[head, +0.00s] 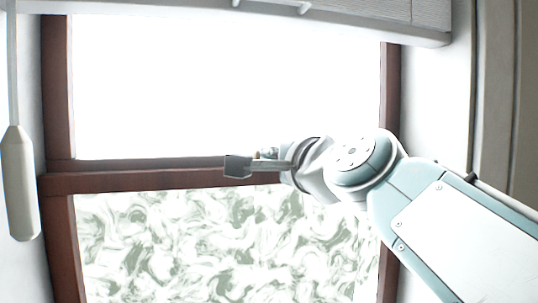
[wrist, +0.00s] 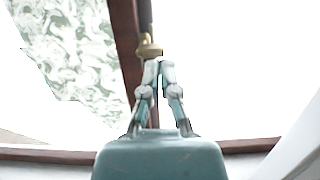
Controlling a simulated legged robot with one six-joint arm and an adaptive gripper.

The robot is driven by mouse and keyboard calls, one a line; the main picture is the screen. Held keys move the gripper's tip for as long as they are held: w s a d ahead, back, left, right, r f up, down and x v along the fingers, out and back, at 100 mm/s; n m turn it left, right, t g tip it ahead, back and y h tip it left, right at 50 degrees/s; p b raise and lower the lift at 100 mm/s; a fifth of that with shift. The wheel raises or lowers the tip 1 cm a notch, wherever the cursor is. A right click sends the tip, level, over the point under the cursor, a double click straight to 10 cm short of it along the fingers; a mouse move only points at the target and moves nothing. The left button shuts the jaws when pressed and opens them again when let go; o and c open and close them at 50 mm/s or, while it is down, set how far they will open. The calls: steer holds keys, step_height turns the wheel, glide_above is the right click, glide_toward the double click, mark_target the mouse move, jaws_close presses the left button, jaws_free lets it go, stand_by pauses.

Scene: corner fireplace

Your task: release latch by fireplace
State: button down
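A small brass latch (wrist: 150,48) shows in the wrist view on the dark wooden rail of a window, just beyond my fingertips.
The window has a reddish-brown frame (head: 57,110), a bright upper pane (head: 220,85) and a patterned lower pane (head: 200,245). A white blind (head: 330,13) hangs across the top. A pale wand (head: 19,180) hangs at the left. No fireplace shows.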

steer(key=w+d+v, duration=0.1)
steer(key=d+v, duration=0.1)
steer(key=v, duration=0.7)
steer(key=s+d+f+n+g+h, duration=0.3)
steer(key=s+f+n, duration=0.1)
steer(key=f, duration=0.9)
steer(key=s+d+f+n+g+h, duration=0.2)
steer(key=s+f+n+g+h, duration=0.1)
steer(key=f, duration=1)
steer(key=s+d+f+n+g+h, duration=0.2)
steer(key=s+d+f+n+g, duration=0.1)
steer(key=f, duration=1)
steer(key=shift+s+d+f+n+g+h, duration=0.35)
steer(key=shift+s+n+g, duration=0.25)
steer(key=shift+s+n, duration=0.4)
steer(key=shift+w+r, duration=0.1)
steer(key=shift+w, duration=0.1)
